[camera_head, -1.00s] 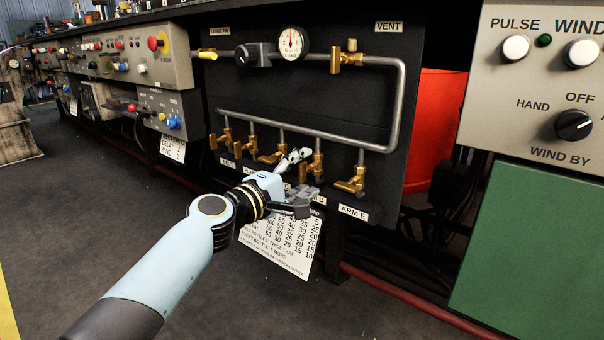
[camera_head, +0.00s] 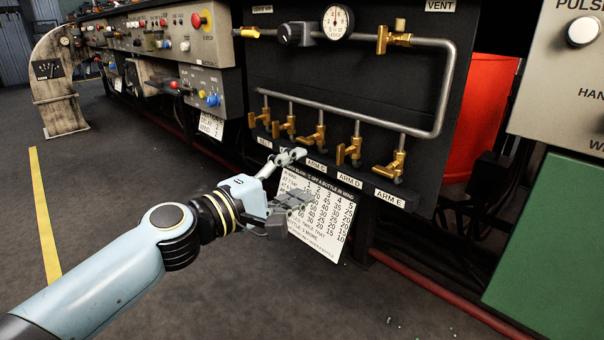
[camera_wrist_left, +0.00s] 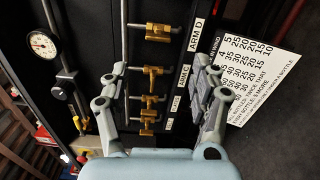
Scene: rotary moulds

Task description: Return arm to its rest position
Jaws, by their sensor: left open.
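My left gripper (camera_head: 296,176) is open and empty. In the head view it hangs in front of the lower edge of the black valve panel (camera_head: 350,100), overlapping the white number card (camera_head: 325,222). Its arm reaches in from the lower left. In the left wrist view the two fingers (camera_wrist_left: 163,90) stand apart, with several brass valves (camera_wrist_left: 152,72) seen between them and nothing held. The ARM D label (camera_wrist_left: 196,35) and the card (camera_wrist_left: 250,75) show at the right there. My right gripper does not show.
The panel carries a round gauge (camera_head: 337,20), a bent grey pipe (camera_head: 447,85) and brass valves in a row. A red bin (camera_head: 485,115) and a green cabinet (camera_head: 555,245) stand at the right. A red pipe (camera_head: 430,284) runs low along the floor. Open floor lies at the left.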

